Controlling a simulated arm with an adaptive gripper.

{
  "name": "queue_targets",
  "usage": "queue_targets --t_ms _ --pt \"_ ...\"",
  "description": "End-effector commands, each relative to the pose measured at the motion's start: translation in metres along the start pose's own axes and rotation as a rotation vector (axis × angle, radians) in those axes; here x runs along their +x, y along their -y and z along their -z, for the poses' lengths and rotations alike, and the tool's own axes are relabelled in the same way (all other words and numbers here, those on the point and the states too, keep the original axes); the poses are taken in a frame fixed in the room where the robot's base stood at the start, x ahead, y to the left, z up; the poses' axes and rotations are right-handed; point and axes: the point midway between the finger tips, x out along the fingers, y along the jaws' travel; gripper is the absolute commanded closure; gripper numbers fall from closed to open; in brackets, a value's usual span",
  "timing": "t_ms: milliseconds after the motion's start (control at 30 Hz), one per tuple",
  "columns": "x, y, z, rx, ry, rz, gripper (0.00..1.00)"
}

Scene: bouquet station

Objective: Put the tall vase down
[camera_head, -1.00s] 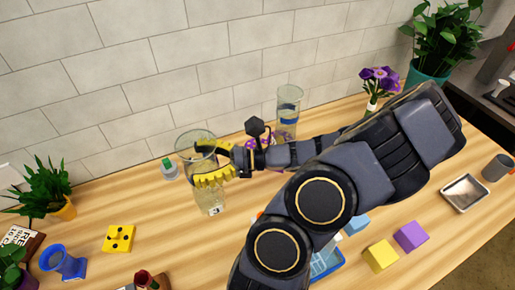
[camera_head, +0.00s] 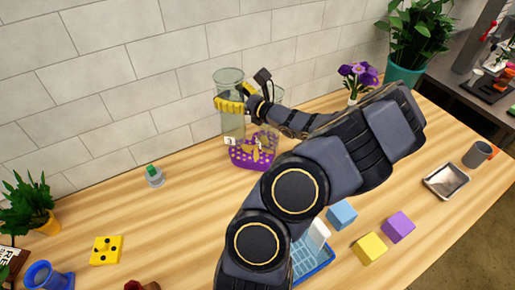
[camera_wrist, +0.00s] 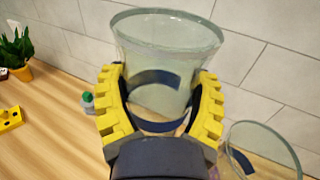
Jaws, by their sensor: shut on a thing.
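The tall vase (camera_head: 229,78) is clear glass with a wide rim, and it looks upright near the tiled wall. My gripper (camera_head: 232,104) has its yellow fingers shut around the vase's upper part. In the wrist view the vase (camera_wrist: 168,45) stands between the two fingers of my gripper (camera_wrist: 160,108), with its open rim toward the camera. The vase's lower end is by the purple basket (camera_head: 250,161), partly overlapped by it in the head view. I cannot tell whether its base touches the table.
A second clear glass vessel (camera_wrist: 262,150) stands close at right, mostly hidden behind my wrist in the head view. A small green-capped bottle (camera_head: 154,177) is left of the basket. Purple flowers (camera_head: 359,76) stand farther right.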

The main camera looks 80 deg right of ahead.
Motion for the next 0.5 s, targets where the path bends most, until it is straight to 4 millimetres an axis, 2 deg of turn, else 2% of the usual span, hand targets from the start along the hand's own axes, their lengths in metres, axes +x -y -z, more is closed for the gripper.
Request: queue_targets --t_ms 67,300,500 --pt "0.0 0.005 0.003 0.002 0.002 0.017 0.67" --pt "0.0 0.006 0.035 0.007 0.002 0.023 0.67" --pt "0.001 0.006 0.047 0.003 0.002 0.023 0.67"
